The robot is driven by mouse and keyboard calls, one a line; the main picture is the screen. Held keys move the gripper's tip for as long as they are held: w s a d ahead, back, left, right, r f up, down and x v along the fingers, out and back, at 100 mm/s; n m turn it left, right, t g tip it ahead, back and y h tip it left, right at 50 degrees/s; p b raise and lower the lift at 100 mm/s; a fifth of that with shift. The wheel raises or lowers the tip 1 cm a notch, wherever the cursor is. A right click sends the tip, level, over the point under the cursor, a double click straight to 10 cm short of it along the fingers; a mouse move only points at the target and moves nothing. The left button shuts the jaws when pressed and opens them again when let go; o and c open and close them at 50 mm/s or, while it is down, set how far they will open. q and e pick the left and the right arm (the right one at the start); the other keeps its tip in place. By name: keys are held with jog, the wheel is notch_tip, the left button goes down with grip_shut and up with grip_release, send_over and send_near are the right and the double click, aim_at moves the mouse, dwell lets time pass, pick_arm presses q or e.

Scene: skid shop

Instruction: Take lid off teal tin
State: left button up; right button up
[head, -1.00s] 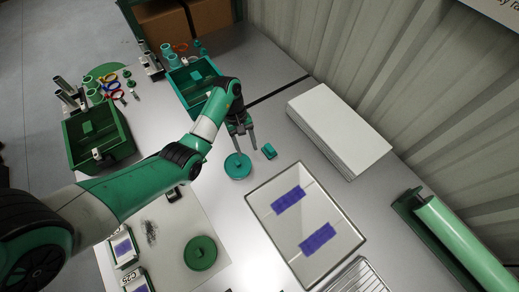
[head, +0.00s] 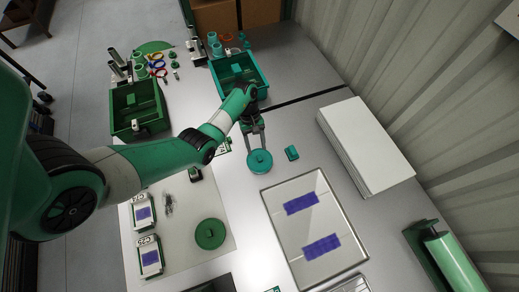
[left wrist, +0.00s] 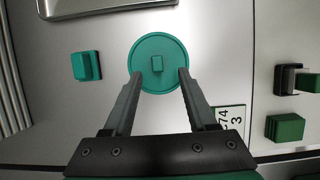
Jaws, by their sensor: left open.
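The teal tin (head: 259,162) stands on the metal table with its round lid on, seen from above. In the left wrist view the lid (left wrist: 157,62) is a teal disc with a small block-shaped knob (left wrist: 156,64) at its middle. My left gripper (head: 256,141) is open. In the left wrist view its two fingers (left wrist: 158,78) reach over the near part of the lid, one on each side, with the knob just beyond the tips. I cannot tell whether the fingers touch the lid. My right gripper is in neither view.
A small teal block (head: 291,153) lies right of the tin. A teal bin (head: 262,82), a dark green bin (head: 120,127) and a white stack (head: 365,145) stand around. A green disc (head: 210,233) lies at front left.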

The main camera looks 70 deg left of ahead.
aim_at(259, 158)
pick_arm(q)
jog(key=b+x, duration=0.1)
jog(key=x, duration=0.4)
jog(key=shift+w+b, duration=0.15)
jog(key=shift+b, duration=0.25)
jog(key=shift+r, duration=0.1)
grip_shut()
